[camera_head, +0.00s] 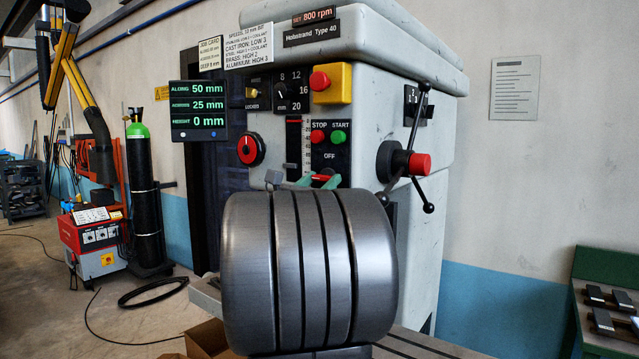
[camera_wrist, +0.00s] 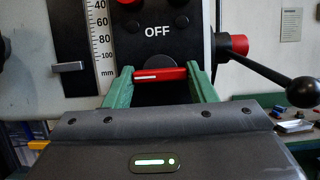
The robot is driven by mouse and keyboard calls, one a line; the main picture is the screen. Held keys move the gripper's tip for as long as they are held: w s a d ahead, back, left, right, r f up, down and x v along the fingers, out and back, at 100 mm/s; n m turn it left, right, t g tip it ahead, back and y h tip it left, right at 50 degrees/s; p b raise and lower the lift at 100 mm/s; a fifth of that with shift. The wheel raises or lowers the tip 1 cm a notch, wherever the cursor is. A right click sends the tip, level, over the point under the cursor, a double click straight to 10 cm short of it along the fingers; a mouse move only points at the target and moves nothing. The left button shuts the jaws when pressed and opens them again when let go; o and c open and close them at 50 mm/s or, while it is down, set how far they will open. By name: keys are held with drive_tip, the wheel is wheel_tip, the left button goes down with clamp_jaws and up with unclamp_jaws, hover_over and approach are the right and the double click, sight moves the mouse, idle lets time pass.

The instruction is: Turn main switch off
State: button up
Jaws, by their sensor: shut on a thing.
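The main switch is a red bar handle (camera_wrist: 160,74) on a dark round knob, below the white word OFF on the machine's black panel in the wrist view. The bar lies about level, with a white line on its left half. My gripper's green fingers (camera_wrist: 160,88) are shut on the bar, one at each end. In the head view, a little of the red bar (camera_head: 321,177) shows between the green fingertips (camera_head: 318,181). My arm hides most of my gripper and the panel below there.
Red stop (camera_head: 318,136) and green start (camera_head: 338,137) buttons sit above the switch. A red emergency button (camera_head: 319,81) on yellow is higher. A red knob (camera_head: 250,149) is to the left. A spoked lever with a red hub (camera_head: 419,164) juts out to the right.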

drive_tip(key=shift+f+b, duration=0.1)
drive_tip(key=shift+b, duration=0.2)
drive_tip(key=shift+a+f+m+g+h+b, duration=0.15)
drive_tip(key=shift+m+g+h+b, duration=0.15)
drive_tip(key=shift+m+b, duration=0.5)
drive_tip(key=m+g+h+b, duration=0.1)
drive_tip(key=m+b, duration=0.1)
drive_tip(key=m, duration=0.1)
drive_tip(key=shift+w+m+b, duration=0.1)
drive_tip(key=shift+m+b, duration=0.2)
drive_tip(key=m+g+h+b, duration=0.1)
drive_tip(key=m, duration=0.2)
drive_tip(key=m+g+b, duration=0.2)
drive_tip(key=m, duration=0.1)
drive_tip(key=shift+w+a+h, duration=0.1)
drive_tip(key=shift+h, duration=0.3)
drive_tip(key=m+g, duration=0.1)
drive_tip(key=m, duration=0.1)
drive_tip(key=m+g, duration=0.1)
drive_tip(key=m, duration=0.1)
drive_tip(key=m+g+b, duration=0.1)
drive_tip(key=m, duration=0.1)
drive_tip(key=shift+r+m, duration=0.4)
drive_tip(key=shift+r+m+g+y, duration=0.1)
drive_tip(key=shift+m+g+y, duration=0.2)
drive_tip(key=shift+m, duration=0.8)
drive_tip(key=shift+m+g+y, duration=0.2)
drive_tip(key=shift+m+y, duration=0.2)
drive_tip(key=shift+m, duration=0.7)
